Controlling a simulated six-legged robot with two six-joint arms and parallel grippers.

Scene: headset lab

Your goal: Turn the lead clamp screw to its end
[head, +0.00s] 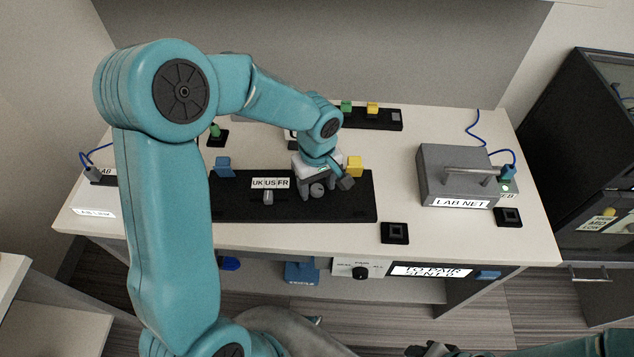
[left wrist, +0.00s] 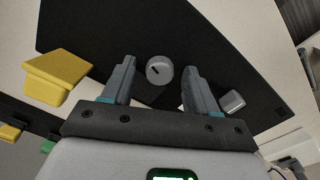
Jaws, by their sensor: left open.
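The screw's round grey knob (head: 317,190) stands on the black board (head: 230,208) on the table; the board also shows in the left wrist view (left wrist: 85,30). There the knob (left wrist: 159,70) has a dark mark on its face. My left gripper (head: 325,187) is open over the board, with one finger on each side of the knob. In the left wrist view the fingers (left wrist: 160,78) show gaps to the knob on both sides, so it looks unheld. I cannot tell how far the screw is turned.
A yellow block (head: 354,165) stands close behind my left gripper, also in the wrist view (left wrist: 58,75). A blue block (head: 223,166), a UK/US/FR label (head: 270,183) and a small grey switch (head: 268,198) are farther left. A grey LAB NET box (head: 455,178) stands right.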

